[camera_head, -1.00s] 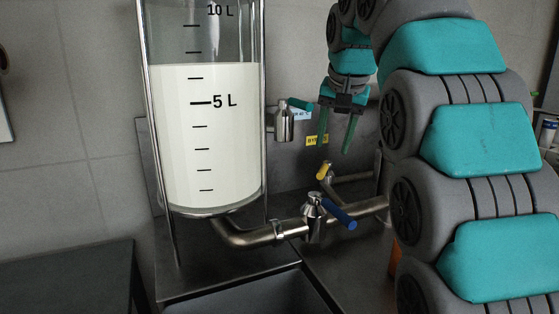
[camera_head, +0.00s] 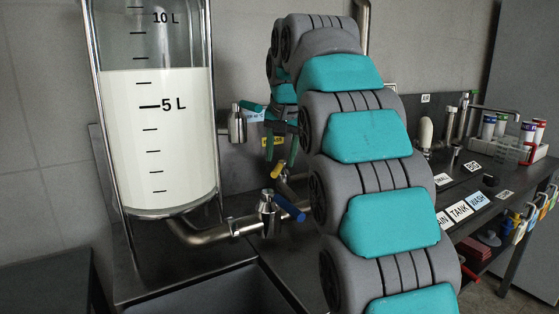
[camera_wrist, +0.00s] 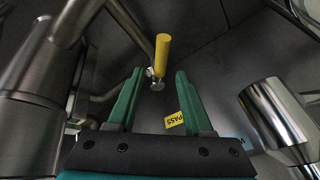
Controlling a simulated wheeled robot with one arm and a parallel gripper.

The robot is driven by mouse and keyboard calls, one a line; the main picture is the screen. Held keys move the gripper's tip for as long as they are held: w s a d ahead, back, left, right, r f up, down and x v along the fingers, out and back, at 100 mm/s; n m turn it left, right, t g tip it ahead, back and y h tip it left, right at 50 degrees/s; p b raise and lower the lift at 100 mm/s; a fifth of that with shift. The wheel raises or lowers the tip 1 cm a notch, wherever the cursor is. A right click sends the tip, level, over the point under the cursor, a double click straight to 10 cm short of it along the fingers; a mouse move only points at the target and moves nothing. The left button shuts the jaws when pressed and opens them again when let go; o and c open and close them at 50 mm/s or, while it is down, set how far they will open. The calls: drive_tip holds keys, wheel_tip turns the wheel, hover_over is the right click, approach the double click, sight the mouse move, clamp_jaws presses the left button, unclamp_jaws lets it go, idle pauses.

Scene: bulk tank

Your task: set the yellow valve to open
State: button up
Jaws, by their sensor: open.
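The yellow valve handle (camera_head: 279,172) sits on a pipe behind the blue-handled valve in the head view, partly hidden. In the wrist view, the yellow handle (camera_wrist: 162,55) is a short cylinder pointing up the picture, with a small metal stem at its lower end. My gripper (camera_head: 279,157) is open, with its green fingers close above the yellow valve. In the wrist view my gripper (camera_wrist: 158,74) is empty, and the handle shows between and beyond the fingertips. I cannot tell whether a finger touches it.
The blue-handled valve (camera_head: 290,207) stands on the drain pipe in front. A teal-handled valve (camera_head: 238,122) is left of my gripper. The clear tank (camera_head: 155,130) holds white liquid. A yellow "PASS" tag (camera_wrist: 174,120) lies near my right finger. A labelled bench (camera_head: 462,205) runs right.

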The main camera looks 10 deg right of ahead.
drive_tip(key=shift+x, duration=0.9)
drive_tip(key=shift+c, duration=0.3)
clamp_jaws()
idle(0.6)
